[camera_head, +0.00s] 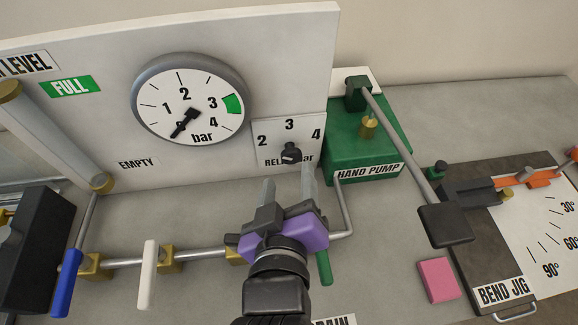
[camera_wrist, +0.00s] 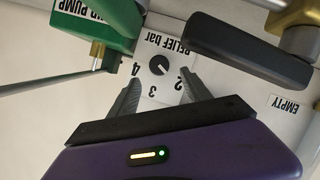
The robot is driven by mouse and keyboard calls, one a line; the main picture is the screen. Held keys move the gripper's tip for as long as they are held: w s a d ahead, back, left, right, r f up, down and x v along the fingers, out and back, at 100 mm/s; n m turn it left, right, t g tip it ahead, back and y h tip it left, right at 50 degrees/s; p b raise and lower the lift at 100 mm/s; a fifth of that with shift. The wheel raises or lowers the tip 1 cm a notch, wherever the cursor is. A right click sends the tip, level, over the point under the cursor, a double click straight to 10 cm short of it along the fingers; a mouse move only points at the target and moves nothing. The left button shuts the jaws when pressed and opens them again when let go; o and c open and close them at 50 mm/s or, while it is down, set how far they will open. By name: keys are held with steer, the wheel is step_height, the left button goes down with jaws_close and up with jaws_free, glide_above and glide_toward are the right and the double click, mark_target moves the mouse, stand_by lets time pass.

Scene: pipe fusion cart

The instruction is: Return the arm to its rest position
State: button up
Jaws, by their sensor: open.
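My gripper (camera_head: 288,177), purple with two grey fingers, is open and points at the panel, just in front of the relief plate. In the wrist view its fingertips (camera_wrist: 160,82) are spread with nothing between them. The black relief knob (camera_head: 291,153) sits on its white plate marked 2, 3, 4 and "RELIEF bar". The knob (camera_wrist: 158,65) shows beyond the fingertips in the wrist view, apparently clear of them. My gripper hides part of the plate's lower lettering and some pipe behind it.
A round gauge (camera_head: 188,98) has its needle near 0. The green hand pump (camera_head: 365,140) and its long lever (camera_head: 400,145) stand to the right. Blue (camera_head: 67,283), white (camera_head: 148,275) and green (camera_head: 324,268) valve handles line the pipe. A pink block (camera_head: 437,279) lies beside the bend jig (camera_head: 480,265).

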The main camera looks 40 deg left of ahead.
steer(key=shift+s+d+r, duration=0.2)
steer(key=shift+s+d, duration=0.15)
steer(key=shift+s, duration=0.1)
stand_by(0.3)
step_height(320, 180, up, 4)
steer(key=a+y, duration=0.2)
steer(key=s+d+f+m+t+h, duration=0.1)
steer(key=d+f+m+t, duration=0.15)
steer(key=d, duration=0.55)
steer(key=s+d+f+m+t+h, duration=0.15)
steer(key=d+m, duration=0.25)
steer(key=d, duration=0.4)
steer(key=d+f+m+t+h, duration=0.1)
steer(key=d+f+m+t, duration=0.15)
steer(key=d, duration=0.55)
steer(key=s+d+f+m+g+h, duration=0.1)
steer(key=s+d+f+m+h, duration=0.1)
steer(key=s+d, duration=0.5)
steer(key=s+d+f+m+g+h, duration=0.2)
steer(key=s+d+f+m+h, duration=0.1)
steer(key=d, duration=0.6)
steer(key=s+f+h, duration=0.1)
steer(key=s+h, duration=0.1)
steer(key=s, duration=0.1)
steer(key=shift+s, duration=0.35)
